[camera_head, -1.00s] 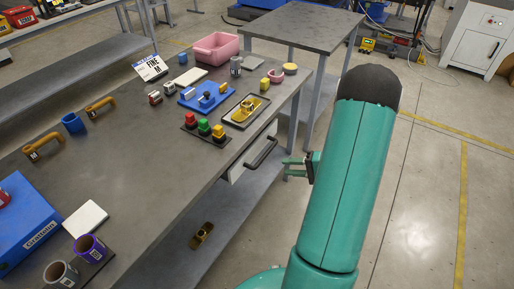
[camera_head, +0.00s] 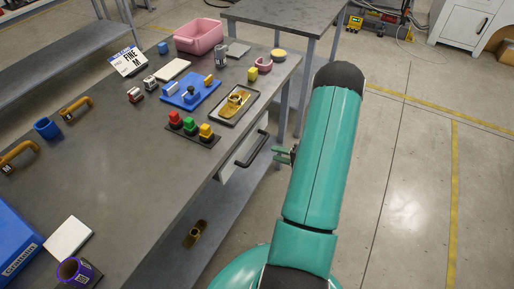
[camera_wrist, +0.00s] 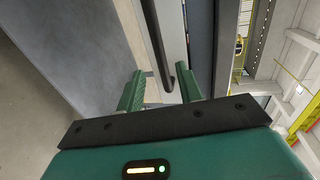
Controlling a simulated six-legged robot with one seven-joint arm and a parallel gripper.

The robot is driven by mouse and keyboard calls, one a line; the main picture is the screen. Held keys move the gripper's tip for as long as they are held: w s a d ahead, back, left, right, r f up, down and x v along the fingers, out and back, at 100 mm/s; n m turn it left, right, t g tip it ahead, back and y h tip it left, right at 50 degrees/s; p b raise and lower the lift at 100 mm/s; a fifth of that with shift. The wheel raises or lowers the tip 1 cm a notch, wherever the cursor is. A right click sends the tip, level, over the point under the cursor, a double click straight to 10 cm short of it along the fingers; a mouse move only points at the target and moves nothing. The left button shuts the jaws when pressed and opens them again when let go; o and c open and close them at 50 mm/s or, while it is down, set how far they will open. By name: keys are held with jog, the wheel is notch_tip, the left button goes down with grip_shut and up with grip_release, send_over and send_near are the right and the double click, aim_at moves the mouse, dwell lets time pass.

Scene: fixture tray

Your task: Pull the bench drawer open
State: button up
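The bench drawer has a pale front (camera_head: 226,172) under the bench top's edge, and looks shut. Its dark bar handle (camera_head: 252,149) sticks out from the front. My gripper (camera_head: 276,155) is just to the right of the handle in the head view, with a small gap seeming to remain. In the wrist view, my gripper (camera_wrist: 160,88) is open, its two green fingers apart. The dark handle (camera_wrist: 157,40) runs down from the top, and its lower end lies between the fingertips in the picture. I cannot tell whether it touches either finger.
The bench top (camera_head: 130,180) holds a blue fixture (camera_head: 190,94), a tray (camera_head: 222,110) with a brass part, a button block (camera_head: 190,130) and a pink bin (camera_head: 199,37). A lower shelf (camera_head: 240,205) lies below the drawer. The floor (camera_head: 400,190) at right is clear.

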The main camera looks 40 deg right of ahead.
aim_at(258, 147)
jog(key=x, duration=0.9)
jog(key=shift+a, duration=0.1)
grip_shut()
